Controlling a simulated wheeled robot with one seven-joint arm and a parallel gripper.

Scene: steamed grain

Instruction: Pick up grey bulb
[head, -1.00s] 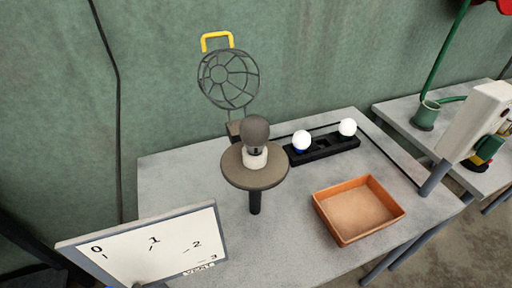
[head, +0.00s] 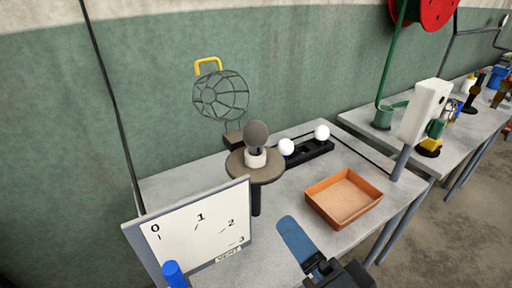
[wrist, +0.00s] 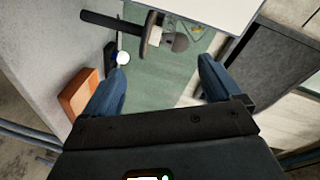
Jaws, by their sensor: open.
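The grey bulb (head: 256,134) stands upright in a white socket (head: 256,158) on a round brown stand (head: 240,169) above the grey table. In the wrist view the grey bulb (wrist: 179,43) lies beyond the fingertips, near the top centre, with the round stand (wrist: 150,35) seen edge-on. My gripper (wrist: 163,66) is open and empty, its two blue fingers wide apart. In the head view one blue finger (head: 297,240) shows at the bottom, in front of the table, to the right of and nearer than the stand.
A black holder (head: 310,153) with two white bulbs sits behind right of the stand. An orange tray (head: 345,213) is at the table's right. A dial board (head: 200,240) stands at front left. A wire cage lamp (head: 221,95) rises behind the bulb.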

